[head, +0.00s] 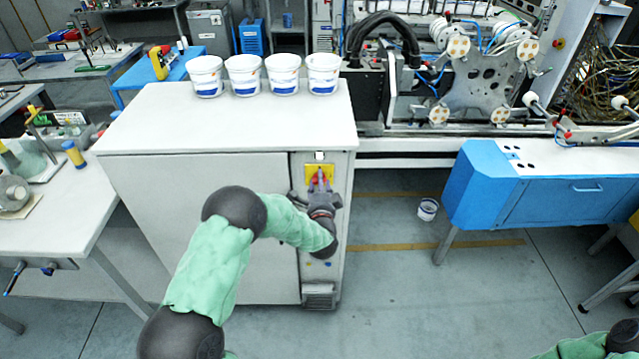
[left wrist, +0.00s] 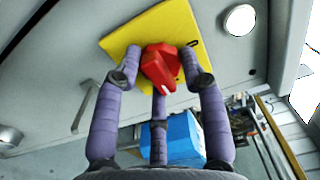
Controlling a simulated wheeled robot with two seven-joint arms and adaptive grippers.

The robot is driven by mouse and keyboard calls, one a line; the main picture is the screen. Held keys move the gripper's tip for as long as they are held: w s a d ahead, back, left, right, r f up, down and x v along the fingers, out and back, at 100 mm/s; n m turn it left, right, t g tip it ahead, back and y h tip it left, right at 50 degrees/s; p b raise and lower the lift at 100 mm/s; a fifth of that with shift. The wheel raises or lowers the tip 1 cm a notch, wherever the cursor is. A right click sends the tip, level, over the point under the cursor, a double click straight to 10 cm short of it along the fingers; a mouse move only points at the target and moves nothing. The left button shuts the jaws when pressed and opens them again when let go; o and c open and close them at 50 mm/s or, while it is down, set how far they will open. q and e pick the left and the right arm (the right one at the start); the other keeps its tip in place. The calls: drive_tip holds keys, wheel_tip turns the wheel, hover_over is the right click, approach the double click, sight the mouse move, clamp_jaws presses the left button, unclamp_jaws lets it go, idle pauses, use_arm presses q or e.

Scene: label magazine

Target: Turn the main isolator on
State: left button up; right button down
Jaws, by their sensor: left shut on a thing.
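The main isolator is a red rotary knob (head: 320,180) on a square yellow plate (head: 327,169), at the top of the narrow right-hand panel of the white cabinet. In the left wrist view the red knob (left wrist: 160,62) sits among my fingers, with a small white mark at its lower end. The yellow plate (left wrist: 125,40) shows behind it. My left gripper (head: 320,191) is shut on the knob, its purple fingers around it in the left wrist view (left wrist: 160,82). My right gripper is out of view; only a bit of my right arm shows at the bottom right corner.
The white cabinet (head: 200,170) carries several white tubs (head: 243,76) on top. A blue bench (head: 530,190) stands to the right, with a small bucket (head: 428,209) on the floor between. A white table (head: 80,200) stands at left. Open floor lies right of the cabinet.

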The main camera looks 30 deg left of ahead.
use_arm(q)
drive_tip(key=shift+w+r, duration=0.25)
drive_tip(key=shift+r, duration=0.2)
drive_tip(key=o, duration=1.1)
drive_tip(key=shift+d, duration=0.1)
drive_tip(key=shift+o, duration=0.2)
drive_tip(key=shift+w+d+f, duration=0.1)
drive_tip(key=shift+f, duration=0.1)
drive_tip(key=shift+s+f, duration=0.15)
drive_tip(key=shift+s, duration=0.05)
drive_tip(key=v, duration=1.1)
drive_tip(key=shift+s+d, duration=0.15)
drive_tip(key=shift+s, duration=0.2)
